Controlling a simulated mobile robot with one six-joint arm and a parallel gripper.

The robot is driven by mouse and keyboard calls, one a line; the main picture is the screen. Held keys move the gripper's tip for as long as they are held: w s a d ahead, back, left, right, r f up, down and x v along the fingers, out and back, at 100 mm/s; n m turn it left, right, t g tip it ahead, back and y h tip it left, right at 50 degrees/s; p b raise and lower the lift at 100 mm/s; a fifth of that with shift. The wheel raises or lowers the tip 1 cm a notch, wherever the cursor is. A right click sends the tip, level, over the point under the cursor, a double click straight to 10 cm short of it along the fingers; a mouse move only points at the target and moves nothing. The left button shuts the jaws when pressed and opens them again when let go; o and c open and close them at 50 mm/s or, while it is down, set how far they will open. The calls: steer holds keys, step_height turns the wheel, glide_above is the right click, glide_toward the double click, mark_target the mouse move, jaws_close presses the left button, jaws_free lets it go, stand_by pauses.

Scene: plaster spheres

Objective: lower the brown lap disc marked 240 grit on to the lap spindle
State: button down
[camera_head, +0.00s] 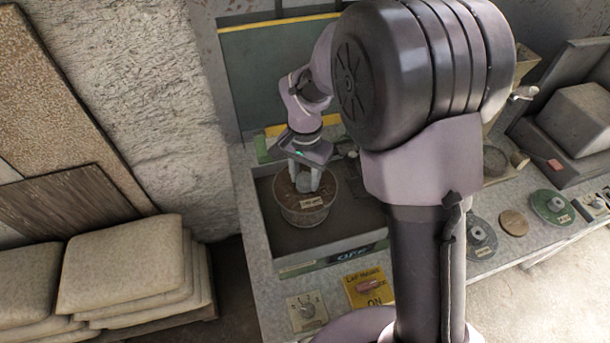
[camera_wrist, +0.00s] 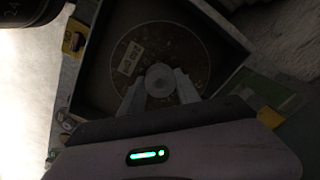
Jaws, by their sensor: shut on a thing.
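The brown lap disc (camera_head: 290,190) is a speckled round plate with a pale label and a grey central hub. It lies within a round rim (camera_head: 306,222) inside the dark square tray (camera_head: 270,215). In the wrist view, the disc (camera_wrist: 190,52) fills much of the tray, its label left of the hub (camera_wrist: 160,80); the print is too small to read surely. My gripper (camera_head: 304,186) points down over the disc, its fingers shut on the hub. It also shows in the wrist view (camera_wrist: 160,92). The lap spindle is hidden under the disc; I cannot tell whether they touch.
A grey disc (camera_head: 480,238), a small brown disc (camera_head: 514,222) and a green disc (camera_head: 553,206) lie right. Stacked sacks (camera_head: 125,275) stand left.

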steer(key=shift+f+b, duration=3.15)
steer(key=shift+f, duration=0.75)
steer(key=c, duration=0.8)
jaws_free()
steer(key=shift+r, duration=0.1)
steer(key=shift+r+p, duration=1.5)
steer(key=shift+r, duration=0.45)
